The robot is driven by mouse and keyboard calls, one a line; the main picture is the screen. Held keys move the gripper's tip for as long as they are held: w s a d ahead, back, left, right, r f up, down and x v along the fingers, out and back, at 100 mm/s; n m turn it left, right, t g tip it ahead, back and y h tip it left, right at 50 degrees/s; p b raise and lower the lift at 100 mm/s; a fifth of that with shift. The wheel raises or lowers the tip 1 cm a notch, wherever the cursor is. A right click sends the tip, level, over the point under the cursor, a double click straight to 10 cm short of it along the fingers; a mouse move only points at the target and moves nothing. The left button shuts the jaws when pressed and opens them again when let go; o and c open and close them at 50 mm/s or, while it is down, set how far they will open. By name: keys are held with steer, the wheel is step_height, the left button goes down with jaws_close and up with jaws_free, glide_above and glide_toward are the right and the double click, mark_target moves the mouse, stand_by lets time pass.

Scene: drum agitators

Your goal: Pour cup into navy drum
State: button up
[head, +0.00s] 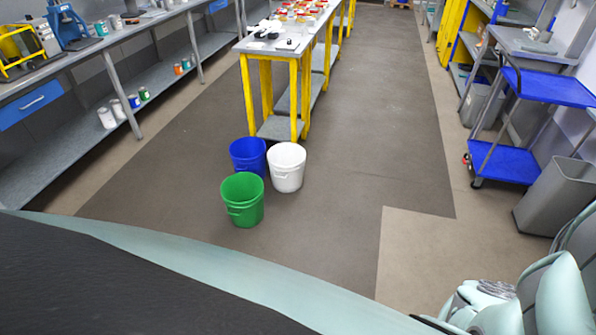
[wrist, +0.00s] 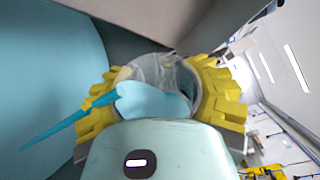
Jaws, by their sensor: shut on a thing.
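The navy drum (head: 247,153) is a blue open bucket on the floor in the head view. It stands behind the green bucket and left of the white one. In the wrist view my gripper (wrist: 160,88) has yellow ribbed fingers on both sides of a clear cup (wrist: 155,68) and is shut on it. A pale blue shape with a thin point to the left covers the cup's lower part. I cannot tell whether it is in the cup, or what the cup holds. The cup is not visible in the head view. The drum is not visible in the wrist view.
A green bucket (head: 242,202) and a white bucket (head: 287,168) stand close to the navy drum. A yellow-legged table (head: 262,45) is just behind them. A blue cart (head: 506,163) and a grey bin (head: 556,196) stand at right. Floor right of the buckets is clear.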

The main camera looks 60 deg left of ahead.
steer(key=shift+w+f+n+h+b, duration=0.15)
steer(key=shift+f+n+h+b, duration=0.2)
steer(key=shift+n+b, duration=0.35)
stand_by(0.5)
steer(key=shift+w+a+r+n, duration=0.15)
steer(key=shift+w+r+n, duration=0.1)
steer(key=shift+w+n, duration=0.55)
stand_by(0.5)
steer(key=shift+w+r+n+h, duration=0.1)
steer(key=shift+r+n+h, duration=0.15)
steer(key=shift+n, duration=0.35)
steer(key=shift+w+r+n+h, duration=0.1)
steer(key=shift+n+h, duration=0.2)
steer(key=shift+n, duration=0.3)
stand_by(0.5)
